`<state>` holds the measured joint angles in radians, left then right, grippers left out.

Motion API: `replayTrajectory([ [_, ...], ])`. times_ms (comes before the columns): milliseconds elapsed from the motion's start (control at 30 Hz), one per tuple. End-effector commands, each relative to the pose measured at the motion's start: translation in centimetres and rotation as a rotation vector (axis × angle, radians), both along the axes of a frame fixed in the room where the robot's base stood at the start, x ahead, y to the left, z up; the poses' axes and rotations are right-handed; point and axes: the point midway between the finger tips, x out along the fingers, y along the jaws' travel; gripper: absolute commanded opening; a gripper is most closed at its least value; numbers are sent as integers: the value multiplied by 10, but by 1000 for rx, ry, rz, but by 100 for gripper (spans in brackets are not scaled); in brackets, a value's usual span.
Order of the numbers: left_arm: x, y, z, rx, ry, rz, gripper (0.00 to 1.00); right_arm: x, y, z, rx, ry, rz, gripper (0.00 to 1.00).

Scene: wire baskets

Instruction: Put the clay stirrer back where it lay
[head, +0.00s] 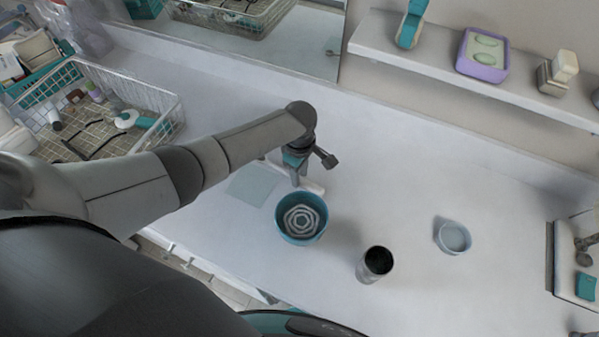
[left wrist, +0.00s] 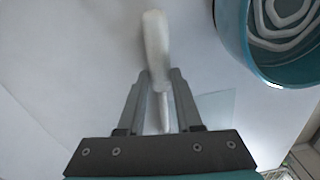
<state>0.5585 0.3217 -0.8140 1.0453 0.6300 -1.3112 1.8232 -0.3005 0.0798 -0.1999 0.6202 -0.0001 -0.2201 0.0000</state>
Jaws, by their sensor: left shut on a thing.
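The clay stirrer (left wrist: 156,40) is a white stick, thicker at one end. My left gripper (left wrist: 160,77) is shut on it in the left wrist view, with the thick end sticking out past the fingertips and the thin end between the fingers. In the head view my left gripper (head: 296,177) is low over the white counter, and part of the stirrer (head: 314,187) shows just right of it. I cannot tell whether the stirrer touches the counter. A pale translucent square sheet (head: 252,184) lies left of the gripper. My right gripper is not in view.
A teal bowl (head: 280,225) with a pale spiral pattern inside stands just in front of the gripper. A dark-mouthed cup (head: 366,272) and a small pale blue dish (head: 441,241) stand to the right. A wire basket (head: 178,112) is at left. A shelf (head: 430,62) runs along the wall.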

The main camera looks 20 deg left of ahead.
Motion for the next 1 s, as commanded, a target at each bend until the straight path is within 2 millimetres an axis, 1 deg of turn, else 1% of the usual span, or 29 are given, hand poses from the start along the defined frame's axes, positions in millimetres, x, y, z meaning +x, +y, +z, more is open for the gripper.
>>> replayTrajectory([
  [200,0,0,0,0,0,0,0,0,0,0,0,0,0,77],
  [233,0,0,0,0,0,0,35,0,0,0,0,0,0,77],
  [533,0,0,0,0,0,0,69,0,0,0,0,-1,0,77],
  [1000,0,0,0,0,0,0,69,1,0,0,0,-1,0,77],
])
